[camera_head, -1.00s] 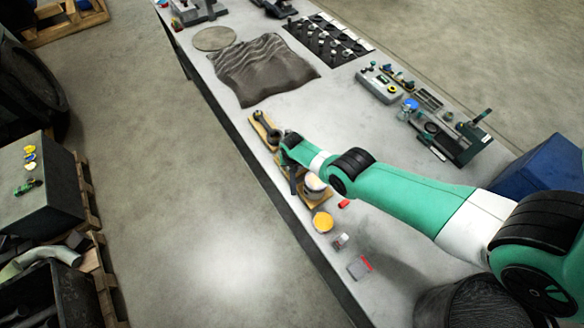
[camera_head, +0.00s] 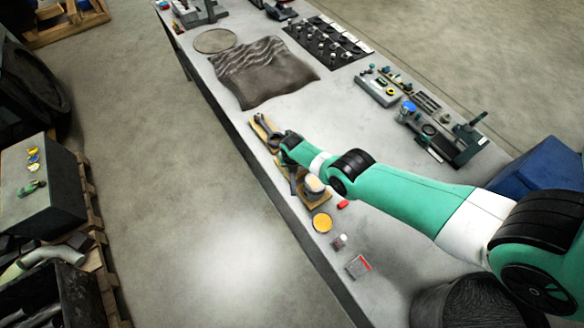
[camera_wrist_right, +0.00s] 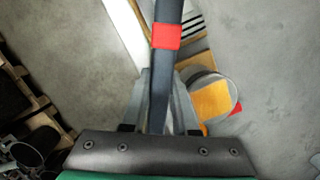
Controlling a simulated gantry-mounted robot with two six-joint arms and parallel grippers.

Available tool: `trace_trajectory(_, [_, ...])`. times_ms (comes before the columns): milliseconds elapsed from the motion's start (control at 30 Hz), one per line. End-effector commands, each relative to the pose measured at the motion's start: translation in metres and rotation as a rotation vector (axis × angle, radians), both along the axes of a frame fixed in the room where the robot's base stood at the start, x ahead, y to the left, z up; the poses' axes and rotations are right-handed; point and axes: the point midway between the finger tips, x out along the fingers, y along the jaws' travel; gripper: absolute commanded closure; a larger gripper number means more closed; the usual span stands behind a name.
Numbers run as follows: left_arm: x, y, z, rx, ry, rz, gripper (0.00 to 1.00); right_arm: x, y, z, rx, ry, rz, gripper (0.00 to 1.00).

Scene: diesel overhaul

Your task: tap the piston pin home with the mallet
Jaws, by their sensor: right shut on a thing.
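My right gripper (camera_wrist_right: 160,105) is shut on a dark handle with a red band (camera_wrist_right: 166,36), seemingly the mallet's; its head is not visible. In the head view, my right gripper (camera_head: 291,172) is low over the bench's near edge, beside the piston. The pale round piston (camera_head: 314,184) sits on a wooden block (camera_head: 318,201). In the right wrist view a grey cylindrical part (camera_wrist_right: 205,80), likely the piston, is just right of the handle. The piston pin cannot be made out. A connecting rod (camera_head: 265,127) lies on a board left of the gripper. My left gripper is out of view.
A yellow-topped tin (camera_head: 322,222), a small red piece (camera_head: 343,204) and a red-edged box (camera_head: 358,267) are near the piston. A grey cloth (camera_head: 262,75) lies farther along the bench (camera_head: 205,70). Tools and a blue bin (camera_head: 540,172) are at the right.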

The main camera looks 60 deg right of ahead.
Motion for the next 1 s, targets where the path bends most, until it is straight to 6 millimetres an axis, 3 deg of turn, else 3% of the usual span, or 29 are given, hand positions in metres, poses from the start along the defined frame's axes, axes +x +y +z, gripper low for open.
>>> trace_trajectory(33, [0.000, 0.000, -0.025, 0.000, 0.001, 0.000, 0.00, 0.000, 0.000, -0.024, -0.001, 0.000, 0.000, 1.00])
trace_trajectory(167, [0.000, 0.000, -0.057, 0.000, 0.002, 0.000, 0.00, 0.000, 0.000, -0.056, 0.000, -0.001, 0.000, 1.00])
trace_trajectory(233, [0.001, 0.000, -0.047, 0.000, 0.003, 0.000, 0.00, 0.001, -0.001, -0.046, -0.001, -0.002, 0.000, 1.00])
trace_trajectory(467, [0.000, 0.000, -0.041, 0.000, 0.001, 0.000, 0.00, 0.000, 0.000, -0.040, -0.001, -0.002, 0.000, 1.00])
trace_trajectory(733, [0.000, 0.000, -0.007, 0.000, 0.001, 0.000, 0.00, 0.000, 0.001, -0.008, -0.001, -0.002, 0.000, 1.00])
trace_trajectory(1000, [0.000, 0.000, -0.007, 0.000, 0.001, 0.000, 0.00, -0.001, 0.002, -0.009, 0.000, -0.001, 0.000, 1.00])
